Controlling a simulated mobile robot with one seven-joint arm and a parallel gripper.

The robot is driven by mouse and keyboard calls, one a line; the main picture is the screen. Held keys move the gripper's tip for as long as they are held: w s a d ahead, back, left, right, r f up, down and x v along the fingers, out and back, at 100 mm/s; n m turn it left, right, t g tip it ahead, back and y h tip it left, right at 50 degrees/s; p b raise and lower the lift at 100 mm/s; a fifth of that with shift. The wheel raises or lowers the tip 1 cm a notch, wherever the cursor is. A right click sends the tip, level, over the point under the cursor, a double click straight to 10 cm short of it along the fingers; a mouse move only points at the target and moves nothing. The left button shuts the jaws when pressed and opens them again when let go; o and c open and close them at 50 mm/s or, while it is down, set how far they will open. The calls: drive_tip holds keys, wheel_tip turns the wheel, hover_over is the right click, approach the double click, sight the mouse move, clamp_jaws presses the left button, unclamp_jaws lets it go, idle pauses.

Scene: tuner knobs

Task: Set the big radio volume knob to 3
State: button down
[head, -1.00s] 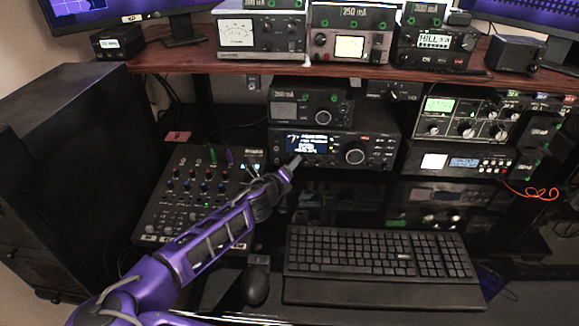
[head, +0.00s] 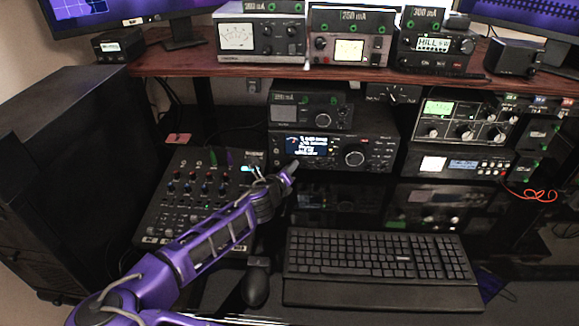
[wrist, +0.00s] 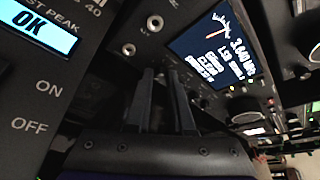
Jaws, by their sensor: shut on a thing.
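The big radio (head: 378,146) is a black set with a lit display (head: 308,146) and a large round dial (head: 355,156); the display also shows tilted in the wrist view (wrist: 222,48). My gripper (head: 292,166) is at the lower left of its front panel, below the display. In the wrist view both dark fingers of my gripper (wrist: 163,78) reach the panel with a narrow gap between them. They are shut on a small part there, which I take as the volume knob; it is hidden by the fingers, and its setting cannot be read.
A smaller radio (head: 311,109) sits on top of the big one. A mixer (head: 195,200) lies left, under my arm. A keyboard (head: 380,255) and a mouse (head: 255,287) are in front. A wooden shelf (head: 330,76) with meters hangs above.

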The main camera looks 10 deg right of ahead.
drive_tip(key=shift+d+r+m+y+p, duration=0.2)
drive_tip(key=shift+m+y+p, duration=0.3)
drive_tip(key=shift+m+p, duration=0.35)
drive_tip(key=m+y+p, duration=0.1)
drive_tip(key=m+y, duration=0.1)
drive_tip(key=m, duration=0.1)
drive_tip(key=shift+s+d, duration=0.1)
drive_tip(key=shift+d+f+m+t+y, duration=0.15)
drive_tip(key=shift+m+t+y, duration=0.25)
drive_tip(key=shift+m+y, duration=0.7)
drive_tip(key=shift+d+m+t+y, duration=0.1)
drive_tip(key=shift+m+t+y, duration=0.5)
drive_tip(key=shift+m, duration=1.05)
drive_tip(key=shift+y, duration=0.3)
drive_tip(key=c, duration=0.8)
unclamp_jaws()
drive_tip(key=shift+s, duration=0.15)
